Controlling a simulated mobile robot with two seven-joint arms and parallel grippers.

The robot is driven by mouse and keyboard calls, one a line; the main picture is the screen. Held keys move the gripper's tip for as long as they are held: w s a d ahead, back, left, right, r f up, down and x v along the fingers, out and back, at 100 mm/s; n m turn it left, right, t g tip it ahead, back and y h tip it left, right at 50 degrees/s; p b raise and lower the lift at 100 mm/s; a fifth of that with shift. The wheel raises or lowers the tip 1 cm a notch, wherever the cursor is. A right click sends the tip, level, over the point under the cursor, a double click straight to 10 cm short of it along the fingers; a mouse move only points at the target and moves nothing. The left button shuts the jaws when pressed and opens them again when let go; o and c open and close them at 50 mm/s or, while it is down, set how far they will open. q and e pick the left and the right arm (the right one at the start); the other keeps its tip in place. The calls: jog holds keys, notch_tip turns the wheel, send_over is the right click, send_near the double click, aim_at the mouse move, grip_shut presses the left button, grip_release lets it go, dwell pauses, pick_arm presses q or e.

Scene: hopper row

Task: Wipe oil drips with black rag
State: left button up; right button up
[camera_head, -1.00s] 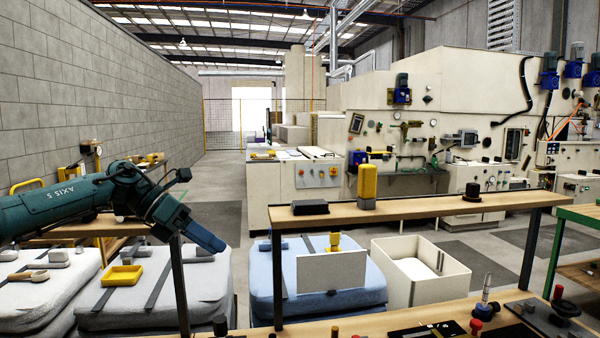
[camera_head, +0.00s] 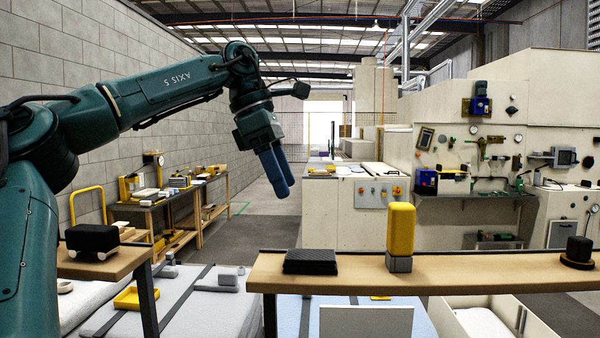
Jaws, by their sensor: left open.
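A black, folded, textured pad that looks like the rag (camera_head: 310,261) lies flat on the left part of the wooden shelf (camera_head: 345,283). My left gripper (camera_head: 284,186) hangs in the air above and a little left of the rag, with its blue fingers pointing down. It is open and empty, and apart from the rag. No oil drips can be made out in this view. My right gripper is not in view.
A yellow bottle-like block on a grey base (camera_head: 400,232) stands on the shelf right of the rag. A black round knob (camera_head: 578,250) stands at the shelf's right end. A black block on small wheels (camera_head: 92,239) sits on a ledge at left. The shelf between these is bare.

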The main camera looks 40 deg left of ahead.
pick_arm(q)
send_near(314, 253)
jog(key=shift+s+d+f+b, duration=0.15)
jog(key=shift+f+b, duration=0.15)
jog(key=shift+f, duration=0.15)
jog(key=x, duration=0.6)
jog(key=shift+w+d+f, duration=0.1)
jog(key=shift+w+f, duration=0.15)
jog(key=shift+w+d+f, duration=0.15)
jog(key=shift+f, duration=0.25)
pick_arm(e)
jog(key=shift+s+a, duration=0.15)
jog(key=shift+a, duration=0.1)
pick_arm(q)
jog(key=shift+c, duration=0.4)
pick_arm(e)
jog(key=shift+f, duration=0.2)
pick_arm(q)
jog(key=c, duration=0.9)
jog(key=o, duration=0.6)
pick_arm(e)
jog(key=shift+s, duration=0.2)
